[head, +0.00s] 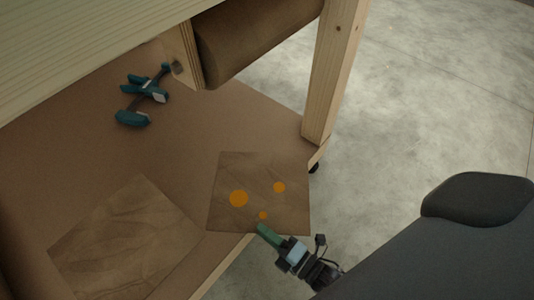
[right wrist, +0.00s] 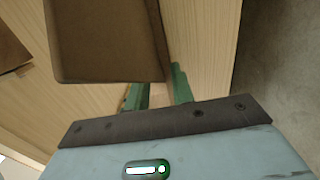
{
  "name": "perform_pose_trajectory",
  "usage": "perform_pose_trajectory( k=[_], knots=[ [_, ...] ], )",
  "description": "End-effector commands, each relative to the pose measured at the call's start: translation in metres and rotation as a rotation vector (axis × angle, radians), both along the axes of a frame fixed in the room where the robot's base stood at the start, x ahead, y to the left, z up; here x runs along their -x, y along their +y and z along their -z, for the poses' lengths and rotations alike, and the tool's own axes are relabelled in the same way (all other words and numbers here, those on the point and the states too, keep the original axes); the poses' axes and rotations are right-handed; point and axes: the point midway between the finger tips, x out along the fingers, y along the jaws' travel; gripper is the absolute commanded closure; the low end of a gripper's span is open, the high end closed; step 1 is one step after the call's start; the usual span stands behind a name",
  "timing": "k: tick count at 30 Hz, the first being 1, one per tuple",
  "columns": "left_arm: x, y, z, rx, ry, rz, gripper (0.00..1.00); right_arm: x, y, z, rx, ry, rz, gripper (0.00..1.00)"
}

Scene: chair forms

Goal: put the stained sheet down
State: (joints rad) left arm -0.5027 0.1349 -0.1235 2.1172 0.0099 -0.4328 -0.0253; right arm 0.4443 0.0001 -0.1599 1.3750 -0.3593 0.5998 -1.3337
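The stained sheet (head: 255,168) is a brown square with several orange spots. In the head view it lies across the front edge of the low brown shelf, its lower right corner over the floor. I cannot tell whether it rests on the shelf or is held above it. My right gripper (head: 263,230) is at the sheet's lower edge, a green finger overlapping it. In the right wrist view the green fingers (right wrist: 157,88) show with a gap between them. Whether they grip the sheet is unclear. My left gripper is not in view.
A plain brown sheet (head: 125,240) lies on the shelf (head: 90,160) at lower left. Teal clamps (head: 145,95) lie farther back. A brown roll (head: 260,40) hangs under the wooden top, beside a wooden leg (head: 335,70). The shelf's middle is bare. Concrete floor is at right.

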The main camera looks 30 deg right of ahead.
Motion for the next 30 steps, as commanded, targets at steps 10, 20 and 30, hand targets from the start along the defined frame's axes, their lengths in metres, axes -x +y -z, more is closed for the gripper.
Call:
perform_pose_trajectory(
  k=[10,20,30],
  knots=[
    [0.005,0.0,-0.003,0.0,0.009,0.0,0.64,0.0,0.0,-0.003,0.0,0.0,0.0,0.76],
    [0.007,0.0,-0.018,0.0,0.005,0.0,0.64,0.05,-0.018,-0.005,0.001,0.004,0.001,0.76],
    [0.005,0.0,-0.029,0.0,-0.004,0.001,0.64,0.102,-0.037,-0.003,0.001,0.002,0.0,0.76]
  ],
)
